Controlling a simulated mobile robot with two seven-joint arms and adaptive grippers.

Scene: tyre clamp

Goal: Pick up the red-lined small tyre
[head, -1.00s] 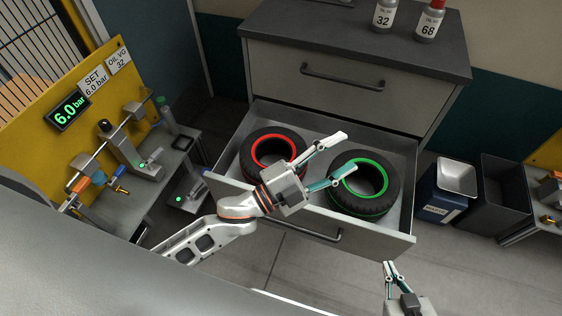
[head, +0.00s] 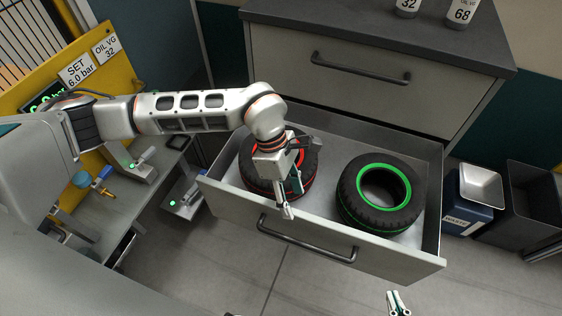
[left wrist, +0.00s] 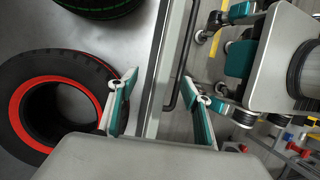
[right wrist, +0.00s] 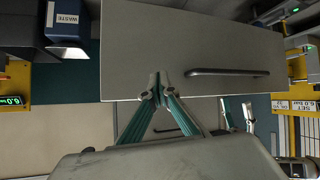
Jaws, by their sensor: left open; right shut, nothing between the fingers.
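The red-lined small tyre (head: 306,178) lies in the left part of the open drawer in the head view, partly hidden by my left gripper. In the left wrist view the red-lined tyre (left wrist: 22,72) lies at the left, beside the fingers. My left gripper (head: 293,200) is open and empty, pointing down by the drawer's front wall. In the left wrist view, my left gripper (left wrist: 157,88) has its fingers on either side of the drawer's front edge in the picture. My right gripper (head: 398,303) is shut and empty at the bottom of the head view; its fingertips (right wrist: 158,88) meet in the right wrist view.
A green-lined tyre (head: 382,210) lies in the drawer's right part. The drawer front (head: 390,262) has a bar handle (head: 305,240). A waste bin (head: 468,205) stands right of the drawer. A workbench with fittings (head: 85,210) is at the left.

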